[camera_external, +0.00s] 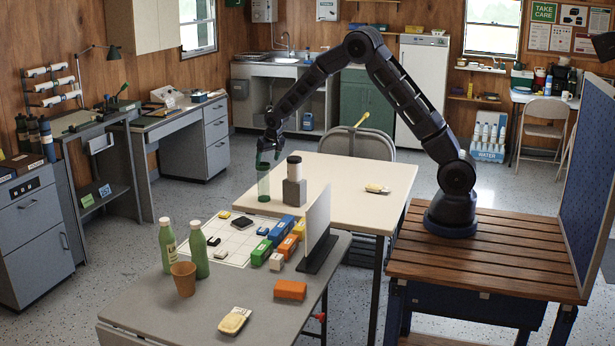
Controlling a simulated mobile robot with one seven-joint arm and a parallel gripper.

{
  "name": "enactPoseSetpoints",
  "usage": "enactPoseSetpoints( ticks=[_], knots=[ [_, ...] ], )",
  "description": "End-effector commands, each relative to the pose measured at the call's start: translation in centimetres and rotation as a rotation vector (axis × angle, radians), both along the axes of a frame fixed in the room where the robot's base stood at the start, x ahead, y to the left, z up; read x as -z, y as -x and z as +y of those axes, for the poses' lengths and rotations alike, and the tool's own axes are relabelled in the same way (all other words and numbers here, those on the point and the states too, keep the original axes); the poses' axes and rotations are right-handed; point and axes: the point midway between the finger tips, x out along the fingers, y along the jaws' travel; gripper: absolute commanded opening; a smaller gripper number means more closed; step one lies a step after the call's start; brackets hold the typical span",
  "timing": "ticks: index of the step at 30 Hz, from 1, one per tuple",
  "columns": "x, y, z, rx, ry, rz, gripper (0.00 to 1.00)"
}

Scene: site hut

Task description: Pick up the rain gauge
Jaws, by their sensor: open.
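A clear green cylinder (263,187), which looks like the rain gauge, stands upright near the left edge of the cream table (345,172). My gripper (267,157) points down directly above it, with the fingers at about the height of its top. The gripper is open and nothing hangs from it. At this size I cannot tell whether the fingers are around the rim or just above it.
A yellow item (377,188) lies farther right. The grey table (180,318) in front holds green bottles (167,245), a brown cup (184,279), coloured blocks and an upright panel (317,222).

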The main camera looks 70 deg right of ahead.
Motion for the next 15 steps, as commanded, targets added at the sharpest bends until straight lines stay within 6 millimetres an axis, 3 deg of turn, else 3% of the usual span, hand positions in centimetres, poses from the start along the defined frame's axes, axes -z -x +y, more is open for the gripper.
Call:
enactPoseSetpoints(
  ticks=[4, 15],
  knots=[
    [2.1, -0.7, -0.4, -0.001, -0.001, 0.002, 0.75],
    [4.6, -1.6, -0.8, 0.000, 0.000, 0.002, 0.75]
  ],
)
